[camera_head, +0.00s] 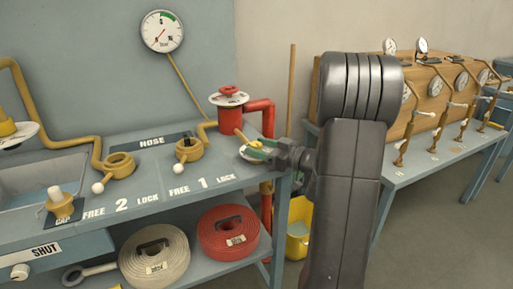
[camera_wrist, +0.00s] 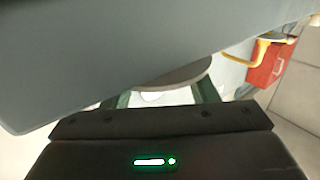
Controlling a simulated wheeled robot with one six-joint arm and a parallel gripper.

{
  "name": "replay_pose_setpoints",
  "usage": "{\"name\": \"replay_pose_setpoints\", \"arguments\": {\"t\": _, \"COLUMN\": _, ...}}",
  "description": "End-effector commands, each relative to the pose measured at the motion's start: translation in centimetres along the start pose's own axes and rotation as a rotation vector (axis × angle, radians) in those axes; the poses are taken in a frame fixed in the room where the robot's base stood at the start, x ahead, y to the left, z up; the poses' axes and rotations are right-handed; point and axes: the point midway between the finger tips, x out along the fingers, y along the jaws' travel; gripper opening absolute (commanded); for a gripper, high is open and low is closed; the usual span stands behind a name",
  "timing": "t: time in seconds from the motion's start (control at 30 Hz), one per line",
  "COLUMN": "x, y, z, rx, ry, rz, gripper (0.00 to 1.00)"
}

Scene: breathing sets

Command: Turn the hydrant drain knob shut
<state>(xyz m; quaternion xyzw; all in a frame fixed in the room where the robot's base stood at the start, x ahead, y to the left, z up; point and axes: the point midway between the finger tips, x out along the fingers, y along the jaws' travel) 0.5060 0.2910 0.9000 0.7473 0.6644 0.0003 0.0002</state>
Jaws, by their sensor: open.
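The bench (camera_head: 150,190) holds brass couplings, a sink and "FREE/LOCK" labels. White (camera_head: 154,256) and red (camera_head: 228,232) hose rolls lie on the shelf below. A yellow bucket (camera_head: 298,240) stands behind my arm. A gauge bench (camera_head: 425,165) is at right.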

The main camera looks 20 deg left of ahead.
Motion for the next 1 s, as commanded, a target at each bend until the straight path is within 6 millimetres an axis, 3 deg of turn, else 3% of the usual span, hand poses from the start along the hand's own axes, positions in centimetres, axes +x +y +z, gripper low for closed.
{"name": "replay_pose_setpoints", "arguments": {"t": 0.17, "x": 1.23, "y": -0.04, "z": 0.04, "rx": 0.001, "ry": -0.001, "rz": -0.001, "gripper": 0.53}}
{"name": "replay_pose_setpoints", "arguments": {"t": 0.47, "x": 1.41, "y": -0.01, "z": 0.0, "rx": 0.001, "ry": 0.0, "rz": 0.001, "gripper": 0.53}}
{"name": "replay_pose_setpoints", "arguments": {"t": 0.7, "x": 1.4, "y": -0.01, "z": 0.01, "rx": 0.001, "ry": 0.0, "rz": 0.0, "gripper": 0.1}}
{"name": "replay_pose_setpoints", "arguments": {"t": 1.0, "x": 1.44, "y": -0.09, "z": 0.1, "rx": 0.0, "ry": -0.001, "rz": 0.026, "gripper": 0.09}}
